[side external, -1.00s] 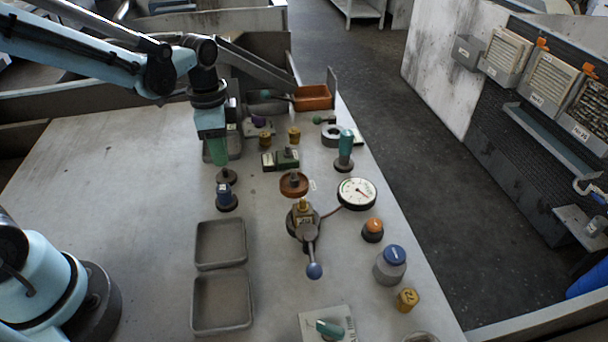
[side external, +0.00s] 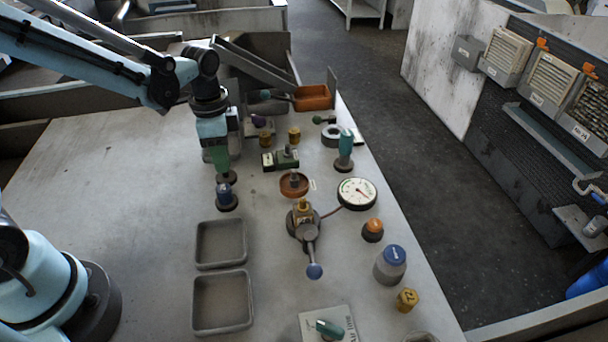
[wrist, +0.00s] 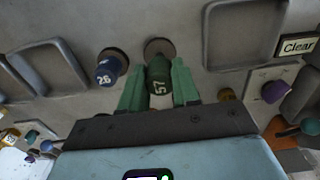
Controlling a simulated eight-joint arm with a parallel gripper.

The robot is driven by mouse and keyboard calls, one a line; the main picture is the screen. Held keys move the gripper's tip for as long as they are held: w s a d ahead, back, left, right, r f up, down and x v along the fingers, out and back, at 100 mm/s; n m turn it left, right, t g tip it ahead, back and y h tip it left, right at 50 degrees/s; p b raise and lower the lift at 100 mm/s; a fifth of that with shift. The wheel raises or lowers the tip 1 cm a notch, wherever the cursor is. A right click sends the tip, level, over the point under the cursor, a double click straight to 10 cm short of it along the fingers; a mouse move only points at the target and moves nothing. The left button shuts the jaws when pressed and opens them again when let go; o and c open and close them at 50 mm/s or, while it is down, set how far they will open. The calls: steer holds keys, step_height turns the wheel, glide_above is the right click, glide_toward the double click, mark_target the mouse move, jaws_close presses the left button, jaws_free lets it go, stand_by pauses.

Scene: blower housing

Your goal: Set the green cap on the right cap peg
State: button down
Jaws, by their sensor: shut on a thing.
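The green cap (wrist: 158,76), marked 57, is between the green fingers of my gripper (wrist: 157,65) in the wrist view. My gripper (side external: 221,164) is shut on it, directly over a cap peg with a round dark base (side external: 228,178). This base also shows in the wrist view (wrist: 159,46), just beyond the cap's end. The peg's post is hidden by the cap and fingers; I cannot tell whether the cap is fully seated. A blue cap (side external: 225,192), marked 26 in the wrist view (wrist: 108,72), stands on the neighbouring peg.
Two grey trays (side external: 246,243) lie nearer the camera. The table left of my gripper is clear.

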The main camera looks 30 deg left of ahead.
steer(key=shift+f, duration=0.25)
stand_by(0.4)
steer(key=shift+f, duration=0.25)
steer(key=shift+f, duration=1)
stand_by(0.9)
steer(key=shift+c, duration=1.7)
jaws_free()
steer(key=shift+r, duration=3.75)
steer(key=shift+r, duration=0.1)
